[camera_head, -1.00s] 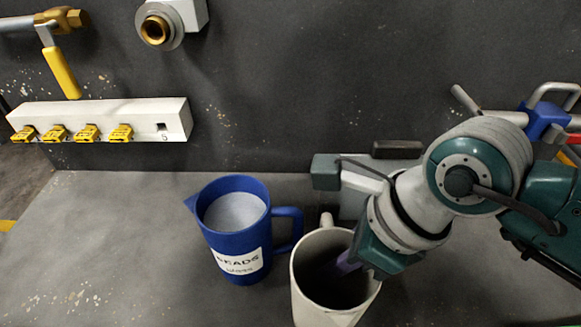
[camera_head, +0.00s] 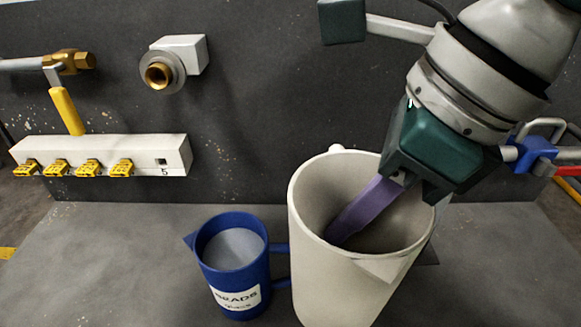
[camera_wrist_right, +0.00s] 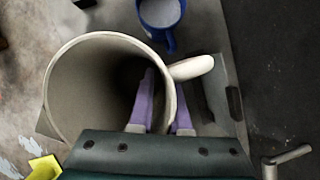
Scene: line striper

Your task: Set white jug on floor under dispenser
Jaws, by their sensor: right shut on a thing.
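The white jug (camera_head: 312,270) is off the surface in the head view, right of the blue jug, with its open mouth up and slightly tilted. My right gripper (camera_head: 372,208) is shut on its wall. One purple finger reaches inside the mouth and the other is hidden outside it. In the wrist view the white jug (camera_wrist_right: 62,90) is gripped beside its handle (camera_wrist_right: 192,68), and both purple fingers (camera_wrist_right: 165,98) straddle the rim. The jug looks empty; its base is cut off in the head view. No dispenser is clearly identifiable. My left gripper is not in view.
A blue jug (camera_head: 222,283) with a label and pale contents stands close left of the white jug. A brass outlet (camera_head: 158,75), a yellow-handled valve (camera_head: 66,108) and a white strip with yellow tabs (camera_head: 150,152) are on the dark wall. Grey surface (camera_head: 110,260) at left is clear.

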